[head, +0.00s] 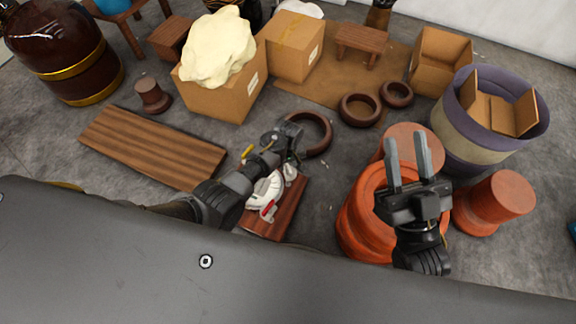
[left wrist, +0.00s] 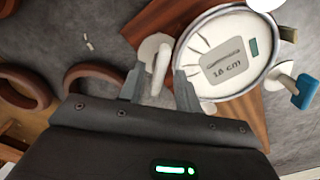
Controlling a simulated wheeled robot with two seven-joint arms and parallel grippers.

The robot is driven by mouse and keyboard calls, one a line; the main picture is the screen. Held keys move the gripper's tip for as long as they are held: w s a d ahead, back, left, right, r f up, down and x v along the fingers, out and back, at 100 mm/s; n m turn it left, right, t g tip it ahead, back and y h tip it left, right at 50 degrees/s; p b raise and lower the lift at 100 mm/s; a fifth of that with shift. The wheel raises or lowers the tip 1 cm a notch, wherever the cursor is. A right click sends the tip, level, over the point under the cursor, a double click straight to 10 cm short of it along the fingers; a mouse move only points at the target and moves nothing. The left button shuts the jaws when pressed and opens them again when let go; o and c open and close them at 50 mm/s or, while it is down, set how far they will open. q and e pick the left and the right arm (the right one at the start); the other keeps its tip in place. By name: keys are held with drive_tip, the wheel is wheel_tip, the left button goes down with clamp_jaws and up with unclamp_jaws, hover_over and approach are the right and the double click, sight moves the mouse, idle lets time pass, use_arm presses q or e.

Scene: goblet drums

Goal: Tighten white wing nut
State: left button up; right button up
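The white wing nut (left wrist: 160,58) shows in the left wrist view beside a round, metal-rimmed piece (left wrist: 228,58) with a white face marked "18 cm". My left gripper (left wrist: 158,82) is open, with its fingers on either side of the wing nut; I cannot tell whether they touch it. In the head view, my left gripper (head: 290,152) is above the far end of a reddish wooden board (head: 288,208), and my arm hides part of the white piece (head: 265,192). My right gripper (head: 408,165) is open and empty above the orange drums.
Orange drums (head: 358,212) stand under my right gripper, next to a purple-rimmed tub (head: 480,140). Brown rings (head: 360,108) lie beyond the board. A wooden plank (head: 150,145) lies left. A white-and-blue part (left wrist: 305,92) sits beside the round piece. Grey floor lies between.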

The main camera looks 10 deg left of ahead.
use_arm(q)
drive_tip(key=shift+f, duration=0.15)
clamp_jaws()
idle(0.4)
